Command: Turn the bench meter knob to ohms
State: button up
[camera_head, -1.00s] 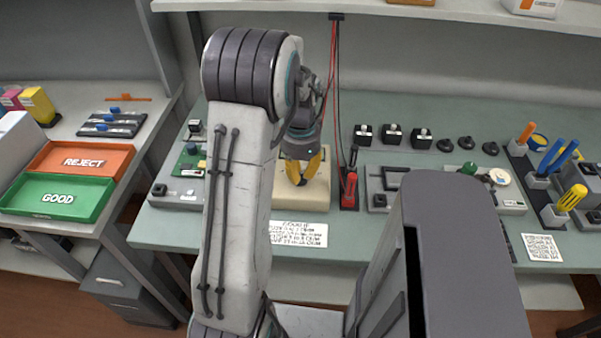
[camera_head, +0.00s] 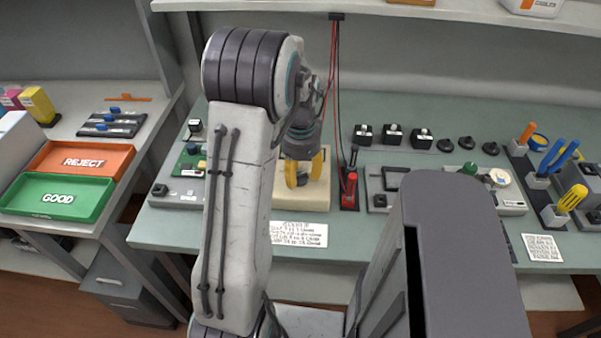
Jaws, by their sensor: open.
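A beige box (camera_head: 316,196), which looks like the bench meter, lies on the green bench behind my arm. My gripper (camera_head: 303,178) has yellow fingers and points down over the middle of this box. The fingers are spread apart. A small dark shape shows between the fingertips; I cannot tell whether it is the knob, or whether the fingers touch it. The knob's pointer and the dial marks cannot be made out. My arm covers the left part of the box.
A red probe (camera_head: 350,186) on a dark holder stands close right of the box, with red and black cables rising to the shelf. A printed label (camera_head: 299,234) lies in front. A green-board device (camera_head: 188,165) is left of my arm. Several black knobs stand at the back right.

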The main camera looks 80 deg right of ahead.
aim_at(300, 175)
jog(key=shift+r, duration=0.1)
notch_tip(300, 175, up, 12)
dwell(0.6)
dwell(0.8)
